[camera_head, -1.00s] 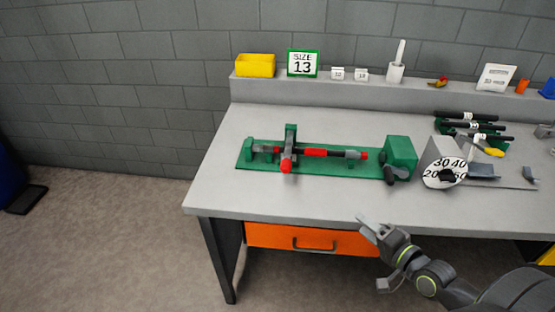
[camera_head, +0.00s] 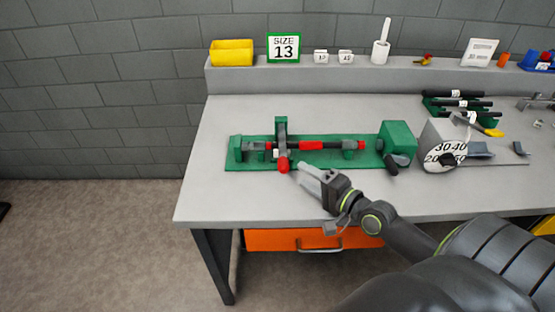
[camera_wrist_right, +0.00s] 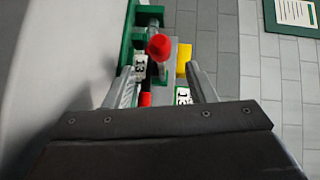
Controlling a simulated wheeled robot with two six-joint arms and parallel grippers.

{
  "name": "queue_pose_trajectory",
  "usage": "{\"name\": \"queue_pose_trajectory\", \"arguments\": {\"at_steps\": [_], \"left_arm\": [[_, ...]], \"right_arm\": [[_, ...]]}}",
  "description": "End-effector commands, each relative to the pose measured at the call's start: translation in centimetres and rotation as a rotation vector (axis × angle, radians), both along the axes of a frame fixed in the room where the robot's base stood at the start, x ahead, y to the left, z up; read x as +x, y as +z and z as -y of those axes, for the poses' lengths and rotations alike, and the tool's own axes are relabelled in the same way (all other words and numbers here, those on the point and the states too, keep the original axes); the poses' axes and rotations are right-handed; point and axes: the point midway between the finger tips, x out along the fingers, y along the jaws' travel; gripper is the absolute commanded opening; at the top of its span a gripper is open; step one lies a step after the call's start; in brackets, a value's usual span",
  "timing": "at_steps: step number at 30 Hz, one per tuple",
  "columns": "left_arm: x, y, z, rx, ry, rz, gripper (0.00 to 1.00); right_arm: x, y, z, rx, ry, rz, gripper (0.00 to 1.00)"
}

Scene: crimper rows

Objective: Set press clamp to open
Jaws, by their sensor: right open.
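The press (camera_head: 240,165) is a long green base on the bench with a black and red bar lying along it. Its clamp is a grey lever on a green upright (camera_head: 281,128), ending in a red knob (camera_head: 283,165) toward the front edge. My right gripper (camera_head: 310,173) is open and empty, its fingertips just right of and in front of the knob. In the right wrist view the red knob (camera_wrist_right: 159,47) shows between and beyond the open fingers, apparently not touched. My left gripper is not in view.
A green box with a dark handle (camera_head: 397,140) stands at the press's right end, beside a grey dial block (camera_head: 444,150). A yellow bin (camera_head: 231,52) and a SIZE 13 sign (camera_head: 284,46) stand on the back ledge. The bench front left is clear.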

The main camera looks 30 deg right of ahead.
Motion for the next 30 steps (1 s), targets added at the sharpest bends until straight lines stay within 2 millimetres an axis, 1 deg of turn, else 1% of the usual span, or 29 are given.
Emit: {"name": "queue_pose_trajectory", "arguments": {"at_steps": [1, 7, 10, 15, 21, 30], "left_arm": [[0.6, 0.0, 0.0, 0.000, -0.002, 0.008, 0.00], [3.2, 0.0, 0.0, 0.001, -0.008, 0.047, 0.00], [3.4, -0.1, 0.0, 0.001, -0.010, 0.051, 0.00], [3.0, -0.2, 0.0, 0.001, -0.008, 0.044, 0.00], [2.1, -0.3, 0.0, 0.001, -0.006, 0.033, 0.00], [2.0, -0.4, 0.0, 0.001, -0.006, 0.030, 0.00]], "right_arm": [[1.0, 0.0, -0.2, 0.004, -0.001, 0.003, 0.50], [4.5, -0.5, -1.1, 0.002, -0.001, 0.002, 0.50], [6.3, -0.7, -1.5, 0.002, -0.001, 0.002, 0.50], [8.7, -1.0, -2.0, 0.002, 0.000, 0.000, 0.50], [10.1, -1.1, -2.4, 0.000, 0.000, 0.000, 0.50], [10.3, -1.1, -2.4, 0.000, 0.000, -0.001, 0.50]]}}
